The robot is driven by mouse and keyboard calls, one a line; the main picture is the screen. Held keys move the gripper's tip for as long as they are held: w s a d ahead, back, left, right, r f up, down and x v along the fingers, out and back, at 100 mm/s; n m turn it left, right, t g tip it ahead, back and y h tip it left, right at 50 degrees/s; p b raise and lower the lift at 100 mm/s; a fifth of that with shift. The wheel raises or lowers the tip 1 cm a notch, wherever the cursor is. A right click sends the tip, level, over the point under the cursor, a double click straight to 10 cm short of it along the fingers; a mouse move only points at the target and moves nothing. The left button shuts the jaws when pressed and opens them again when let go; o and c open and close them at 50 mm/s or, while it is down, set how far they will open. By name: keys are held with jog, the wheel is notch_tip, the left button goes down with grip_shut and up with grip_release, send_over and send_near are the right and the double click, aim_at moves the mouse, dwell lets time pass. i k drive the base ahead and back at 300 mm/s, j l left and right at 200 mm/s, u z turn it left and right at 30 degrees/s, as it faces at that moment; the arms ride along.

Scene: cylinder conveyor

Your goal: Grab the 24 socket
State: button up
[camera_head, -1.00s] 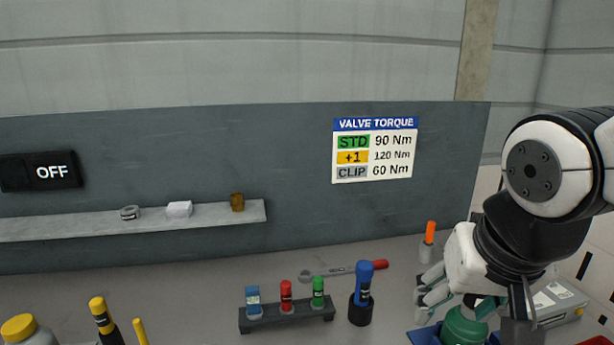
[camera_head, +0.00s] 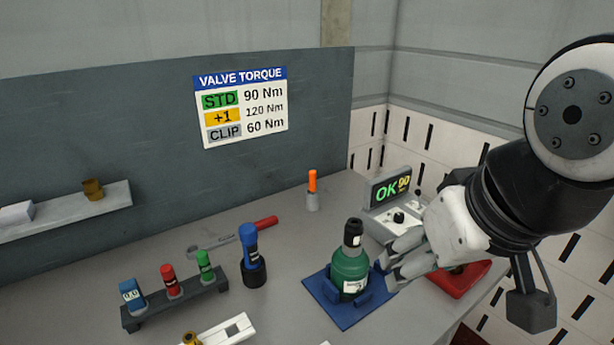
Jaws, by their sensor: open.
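A dark rack (camera_head: 178,304) on the bench holds a blue piece (camera_head: 131,294), a red piece (camera_head: 171,281) and a green piece (camera_head: 205,266), all upright. They carry small labels; I cannot read a 24 on any of them, so I cannot tell which, if any, is the 24 socket. My gripper (camera_head: 396,258) is at the right, open, pointing left, far from the rack. Its fingers are just right of a green bottle-shaped object (camera_head: 350,272) with a dark top, standing in a blue tray (camera_head: 330,312). I cannot tell whether they touch it.
An orange-topped item (camera_head: 312,190) stands behind. A display (camera_head: 390,190) reads OK 90. A red tray (camera_head: 462,277) is partly hidden below my gripper.

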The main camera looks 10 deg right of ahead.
aim_at(353, 233)
jog(key=i+l, duration=0.1)
jog(key=l, duration=0.2)
jog(key=i+l+u, duration=0.15)
jog(key=l, duration=0.2)
jog(key=i+l, duration=0.1)
jog(key=l, duration=0.2)
jog(key=i+l+u, duration=0.1)
jog(key=l, duration=0.25)
